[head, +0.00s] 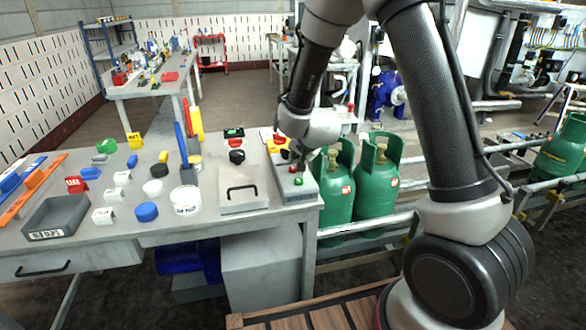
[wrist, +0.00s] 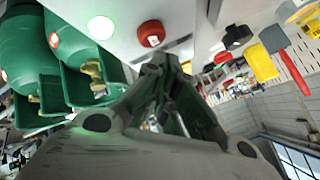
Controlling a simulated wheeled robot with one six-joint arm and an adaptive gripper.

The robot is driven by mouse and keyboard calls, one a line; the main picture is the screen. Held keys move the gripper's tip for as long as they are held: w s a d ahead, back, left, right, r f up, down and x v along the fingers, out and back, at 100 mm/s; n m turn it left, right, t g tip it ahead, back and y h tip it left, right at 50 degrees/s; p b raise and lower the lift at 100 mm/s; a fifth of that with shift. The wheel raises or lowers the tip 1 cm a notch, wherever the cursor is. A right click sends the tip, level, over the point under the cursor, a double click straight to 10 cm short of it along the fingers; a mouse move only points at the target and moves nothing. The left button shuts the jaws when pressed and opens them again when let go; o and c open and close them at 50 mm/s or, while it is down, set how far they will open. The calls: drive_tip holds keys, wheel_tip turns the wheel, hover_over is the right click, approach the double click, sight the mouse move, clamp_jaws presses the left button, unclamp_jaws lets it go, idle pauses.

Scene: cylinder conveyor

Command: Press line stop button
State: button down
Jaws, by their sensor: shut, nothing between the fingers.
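A grey control box (head: 283,182) sits at the right end of the workbench. It carries a red button (head: 292,169) and a green button (head: 298,181). In the wrist view the red button (wrist: 151,33) is round and dark red, and the green button (wrist: 101,27) glows pale green. No label naming a line stop is readable. My gripper (head: 297,160) is shut and empty, over the box beside the red button. In the wrist view the fingertips (wrist: 157,62) are close to the red button; I cannot tell whether they touch it.
Green gas cylinders (head: 378,178) stand on the conveyor right of the bench. A grey lidded box with a black handle (head: 243,195) is left of the control box. A white tub (head: 186,200), a grey tray (head: 56,218) and small coloured parts cover the bench's left.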

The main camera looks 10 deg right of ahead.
drive_tip(key=shift+f, duration=0.1)
idle(0.4)
drive_tip(key=shift+f, duration=0.35)
drive_tip(key=shift+f, duration=0.45)
idle(0.6)
drive_tip(key=shift+r, duration=0.9)
drive_tip(key=shift+d+r, duration=0.1)
drive_tip(key=shift+r, duration=2.4)
